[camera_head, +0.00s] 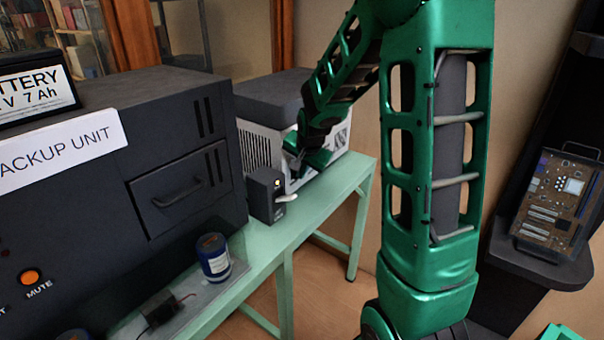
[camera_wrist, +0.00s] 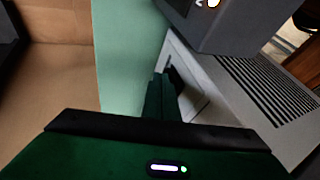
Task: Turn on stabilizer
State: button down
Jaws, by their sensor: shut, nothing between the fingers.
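A white-and-grey vented box with a dark top (camera_head: 243,148) stands at the far end of the green table; it may be the stabilizer, but I read no label on it. Its vented face (camera_wrist: 265,95) and a framed panel with a small dark part also show in the wrist view. My gripper (camera_head: 297,172) is at the box's front, shut and empty. In the wrist view the green fingers (camera_wrist: 160,92) are together close to the panel, partly hiding it. I cannot tell whether they touch the dark part, or whether it is a switch.
A small black box (camera_head: 262,188) with a yellow light and a pale lever stands close in front of my gripper. The large dark backup unit (camera_head: 170,125) fills the left. A circuit board (camera_head: 556,200) is at the right.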

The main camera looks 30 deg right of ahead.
jog(key=shift+w+f, duration=0.1)
jog(key=shift+w, duration=0.05)
dwell(0.3)
jog(key=shift+r, duration=0.8)
